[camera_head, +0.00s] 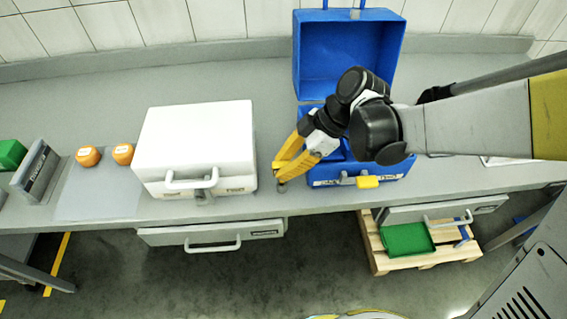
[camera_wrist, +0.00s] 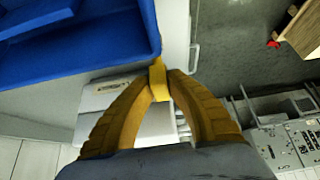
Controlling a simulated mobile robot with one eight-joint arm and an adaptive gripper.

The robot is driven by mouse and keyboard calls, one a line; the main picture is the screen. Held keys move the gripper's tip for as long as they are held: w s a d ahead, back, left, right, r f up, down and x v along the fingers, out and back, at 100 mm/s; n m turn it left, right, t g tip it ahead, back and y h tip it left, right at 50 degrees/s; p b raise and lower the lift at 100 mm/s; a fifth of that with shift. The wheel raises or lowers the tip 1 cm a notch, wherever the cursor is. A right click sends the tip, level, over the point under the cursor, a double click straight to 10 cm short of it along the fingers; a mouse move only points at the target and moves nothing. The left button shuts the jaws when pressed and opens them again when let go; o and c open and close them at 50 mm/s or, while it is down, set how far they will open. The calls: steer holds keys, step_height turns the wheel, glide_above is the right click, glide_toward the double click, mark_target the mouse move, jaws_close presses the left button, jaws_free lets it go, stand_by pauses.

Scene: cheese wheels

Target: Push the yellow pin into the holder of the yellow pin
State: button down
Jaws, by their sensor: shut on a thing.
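My gripper (camera_head: 284,177) hangs in front of the work table, between the white case and the open blue case. It is shut on a small bright yellow piece, seen between the fingertips in the wrist view (camera_wrist: 158,80), which I take for the yellow pin. Most of the pin is hidden by the yellow fingers, and in the head view I cannot tell it from them. A yellow block (camera_head: 367,182) sits at the front of the blue case (camera_head: 340,50), right of the gripper and apart from it. I cannot tell for sure whether this is the pin's holder.
The closed white case (camera_head: 195,140) stands close left of my gripper. Two orange cheese wheels (camera_head: 88,156) lie on a grey mat further left. A drawer handle (camera_head: 215,245) juts out below the table edge. A pallet with a green tray (camera_head: 407,240) lies on the floor.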

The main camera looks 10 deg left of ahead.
steer(key=shift+f+b, duration=1.45)
steer(key=shift+f, duration=0.35)
steer(key=c, duration=1.4)
jaws_free()
steer(key=shift+r, duration=0.1)
steer(key=v, duration=1.1)
steer(key=shift+d+r, duration=0.25)
steer(key=shift+r, duration=0.05)
steer(key=shift+w+r, duration=0.1)
